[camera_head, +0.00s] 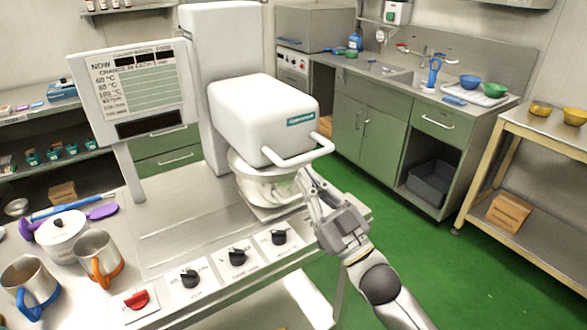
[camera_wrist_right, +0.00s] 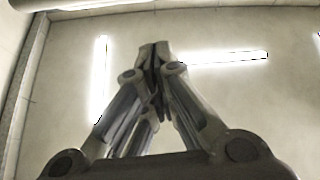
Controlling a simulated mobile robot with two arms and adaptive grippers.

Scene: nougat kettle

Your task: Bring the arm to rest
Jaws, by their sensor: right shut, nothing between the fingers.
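My right arm comes in from the lower right in the head view. Its gripper (camera_head: 308,190) is beside the right side of the white mixing kettle (camera_head: 255,185), just below the white handle bar (camera_head: 298,150) of the machine's head (camera_head: 262,112). I cannot tell whether it touches the kettle. In the right wrist view the fingers (camera_wrist_right: 154,52) meet at their tips with nothing between them, against a ceiling with bright lamps. My left gripper is not in view.
The steel bench has black knobs (camera_head: 237,257) and a red switch (camera_head: 136,299) along its front. Steel mugs (camera_head: 98,255) and a white lidded pot (camera_head: 66,232) stand at left. A sign panel (camera_head: 135,85) rises behind. Green floor (camera_head: 440,265) is clear at right, before a shelf rack (camera_head: 540,135).

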